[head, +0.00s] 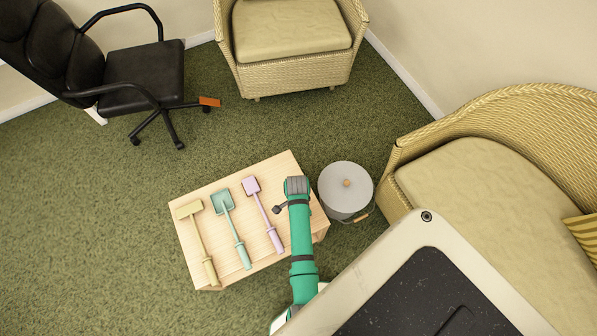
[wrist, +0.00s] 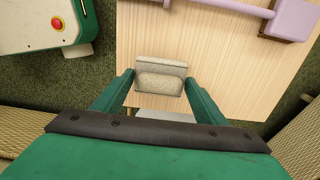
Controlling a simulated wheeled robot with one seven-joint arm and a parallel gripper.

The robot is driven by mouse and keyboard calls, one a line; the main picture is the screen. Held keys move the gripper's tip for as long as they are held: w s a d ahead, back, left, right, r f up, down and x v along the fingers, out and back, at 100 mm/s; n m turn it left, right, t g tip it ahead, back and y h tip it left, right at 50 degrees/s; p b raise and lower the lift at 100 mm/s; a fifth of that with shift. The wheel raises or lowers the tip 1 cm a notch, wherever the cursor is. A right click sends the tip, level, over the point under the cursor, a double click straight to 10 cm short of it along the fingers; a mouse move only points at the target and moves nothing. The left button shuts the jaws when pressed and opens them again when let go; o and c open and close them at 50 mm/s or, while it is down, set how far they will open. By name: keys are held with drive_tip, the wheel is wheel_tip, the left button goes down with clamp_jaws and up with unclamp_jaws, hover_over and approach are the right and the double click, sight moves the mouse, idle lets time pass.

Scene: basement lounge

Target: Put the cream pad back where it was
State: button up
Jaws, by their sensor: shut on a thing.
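My gripper (wrist: 158,76) is shut on the cream pad (wrist: 160,83), a small pale block with a flat raised edge, between its two green fingers in the wrist view. The pad is over the bare end of the light wooden table (wrist: 215,65); I cannot tell whether it touches the top. In the head view my gripper (head: 297,186) is above the right end of the table (head: 265,172), and the pad is hidden under my arm there.
Wicker seats (head: 290,28) and an office chair (head: 145,80) surround open carpet at left.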

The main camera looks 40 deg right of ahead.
drive_tip(key=shift+w+d+f, duration=0.25)
drive_tip(key=shift+d+f, duration=0.05)
drive_tip(key=shift+f, duration=1.8)
drive_tip(key=o, duration=1.3)
